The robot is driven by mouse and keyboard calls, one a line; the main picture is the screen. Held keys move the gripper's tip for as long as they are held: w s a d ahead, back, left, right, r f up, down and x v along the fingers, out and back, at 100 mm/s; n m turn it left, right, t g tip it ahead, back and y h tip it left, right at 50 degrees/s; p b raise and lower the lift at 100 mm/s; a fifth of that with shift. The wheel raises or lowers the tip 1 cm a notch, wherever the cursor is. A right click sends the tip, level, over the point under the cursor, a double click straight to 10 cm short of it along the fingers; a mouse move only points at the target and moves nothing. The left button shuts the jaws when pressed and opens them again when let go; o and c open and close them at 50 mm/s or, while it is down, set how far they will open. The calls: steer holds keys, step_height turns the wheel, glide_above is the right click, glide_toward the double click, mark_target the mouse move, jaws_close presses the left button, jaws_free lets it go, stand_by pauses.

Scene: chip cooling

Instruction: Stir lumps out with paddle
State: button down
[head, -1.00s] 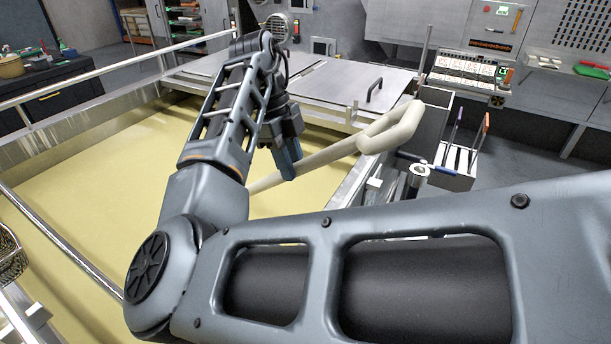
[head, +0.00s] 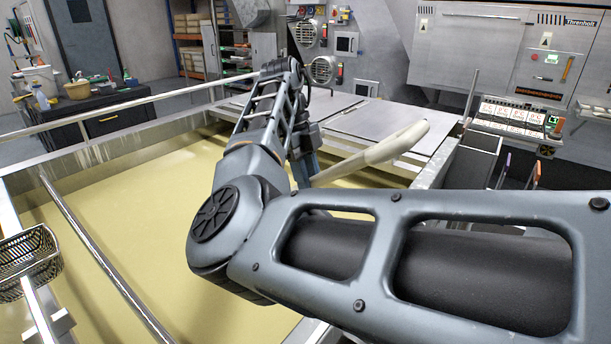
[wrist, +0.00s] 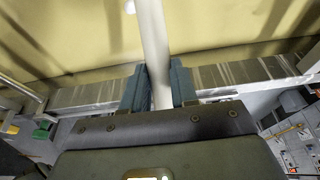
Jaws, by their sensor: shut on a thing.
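In the wrist view the shaft (wrist: 154,45) stands between the two blue fingers of my gripper (wrist: 159,88) and runs away over the yellow liquid (wrist: 70,40). The vat of pale yellow liquid (head: 110,215) fills the left and middle of the head view. Its surface looks smooth. The paddle's far end is hidden.
A metal rail (head: 100,258) crosses the vat at the left. A wire basket (head: 28,255) hangs at the left edge. Flat metal lids (head: 365,118) cover the vat's far end. A control panel (head: 515,118) stands at the right. My arm blocks the lower right.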

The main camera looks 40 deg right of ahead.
steer(key=s+d+p, duration=0.4)
steer(key=s+d, duration=0.3)
steer(key=s, duration=0.6)
steer(key=shift+d, duration=0.2)
steer(key=shift+s, duration=0.1)
steer(key=w+a+b, duration=0.1)
steer(key=w+a, duration=0.1)
steer(key=w, duration=0.2)
steer(key=w+a+b, duration=0.1)
steer(key=w+a, duration=0.2)
steer(key=w, duration=0.2)
steer(key=w+a+b, duration=0.1)
steer(key=w+a, duration=0.1)
steer(key=w, duration=0.2)
steer(key=shift+w+a, duration=0.4)
steer(key=shift+s+r, duration=0.15)
steer(key=s+a+p, duration=0.2)
steer(key=s+p, duration=0.1)
steer(key=s, duration=1.2)
steer(key=shift+s, duration=0.25)
